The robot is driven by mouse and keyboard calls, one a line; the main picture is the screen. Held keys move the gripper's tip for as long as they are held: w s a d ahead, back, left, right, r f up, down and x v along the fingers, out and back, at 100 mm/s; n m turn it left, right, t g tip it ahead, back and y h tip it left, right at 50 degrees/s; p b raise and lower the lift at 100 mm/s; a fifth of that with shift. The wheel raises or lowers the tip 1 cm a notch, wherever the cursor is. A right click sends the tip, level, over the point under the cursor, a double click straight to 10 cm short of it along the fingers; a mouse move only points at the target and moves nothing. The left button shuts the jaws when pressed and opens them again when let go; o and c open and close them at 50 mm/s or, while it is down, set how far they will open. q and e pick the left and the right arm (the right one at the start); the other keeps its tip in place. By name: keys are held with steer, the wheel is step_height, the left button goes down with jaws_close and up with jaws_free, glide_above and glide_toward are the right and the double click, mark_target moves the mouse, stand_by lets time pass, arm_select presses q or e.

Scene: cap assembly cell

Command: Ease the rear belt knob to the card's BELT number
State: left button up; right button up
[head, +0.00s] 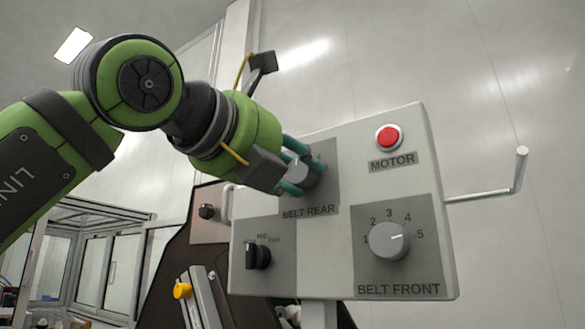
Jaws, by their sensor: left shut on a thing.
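The rear belt knob (301,174) is a grey dial on the upper left of the control panel, above the label BELT REAR (309,212). My left gripper (300,170) is shut on this knob, with one teal finger above it and one below. The gripper and arm cover most of the knob's scale, so its pointer and numbers cannot be read. The card with the BELT number is not visible. My right gripper is not in view.
The panel (342,250) also carries a red MOTOR button (388,137), a BELT FRONT knob (389,241) with scale 1 to 5, and a black selector (257,255). A metal rod (490,194) sticks out at right. A yellow knob (182,290) sits below left.

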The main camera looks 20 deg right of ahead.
arm_select(q)
steer(key=shift+d+f, duration=0.25)
steer(key=shift+f, duration=0.2)
steer(key=o, duration=1.1)
steer(key=shift+a, duration=0.1)
steer(key=shift+o, duration=0.2)
steer(key=shift+r, duration=0.15)
steer(key=shift+r, duration=0.1)
steer(key=shift+s+a, duration=0.3)
steer(key=shift+a, duration=0.1)
steer(key=v, duration=1.1)
steer(key=shift+d, duration=0.1)
